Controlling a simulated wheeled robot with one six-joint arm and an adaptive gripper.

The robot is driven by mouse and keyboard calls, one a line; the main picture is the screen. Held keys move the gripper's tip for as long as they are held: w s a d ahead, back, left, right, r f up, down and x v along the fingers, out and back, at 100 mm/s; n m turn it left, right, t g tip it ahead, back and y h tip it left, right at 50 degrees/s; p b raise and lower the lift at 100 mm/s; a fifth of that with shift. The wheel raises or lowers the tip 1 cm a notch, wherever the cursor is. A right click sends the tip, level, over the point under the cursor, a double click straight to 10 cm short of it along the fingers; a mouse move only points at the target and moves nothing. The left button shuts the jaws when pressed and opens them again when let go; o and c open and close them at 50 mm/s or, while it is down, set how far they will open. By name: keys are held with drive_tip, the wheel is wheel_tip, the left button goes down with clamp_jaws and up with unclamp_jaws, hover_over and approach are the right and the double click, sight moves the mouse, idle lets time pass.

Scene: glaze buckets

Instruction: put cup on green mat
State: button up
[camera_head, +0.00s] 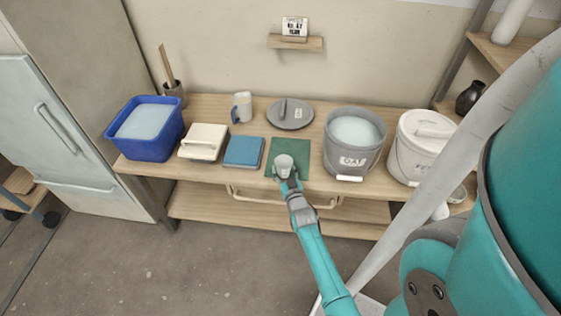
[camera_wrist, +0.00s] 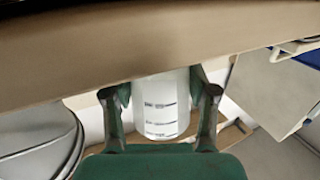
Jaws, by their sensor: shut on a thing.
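The pale cup (camera_head: 285,161) is between the fingers of my gripper (camera_head: 288,175), over the front part of the green mat (camera_head: 302,150) in the head view. I cannot tell whether its base touches the mat. In the wrist view the cup (camera_wrist: 162,110) is white with dark measuring marks, and my gripper's two fingers (camera_wrist: 160,96) are shut on its sides. The cup and gripper hide part of the mat in the head view.
Left of the mat lie a blue slab (camera_head: 244,152), a cream box (camera_head: 203,141) and a blue tub (camera_head: 145,128). A grey bucket (camera_head: 352,155) stands close on the right, then a white bucket (camera_head: 412,160). A grey lid (camera_head: 290,114) and a jug (camera_head: 242,106) are behind.

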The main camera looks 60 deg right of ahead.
sight(280, 161)
drive_tip(key=x, duration=0.5)
drive_tip(key=shift+w+d+r, duration=0.1)
drive_tip(key=shift+w+d, duration=0.05)
drive_tip(key=shift+f, duration=0.3)
drive_tip(key=shift+f, duration=0.1)
drive_tip(key=o, duration=1.3)
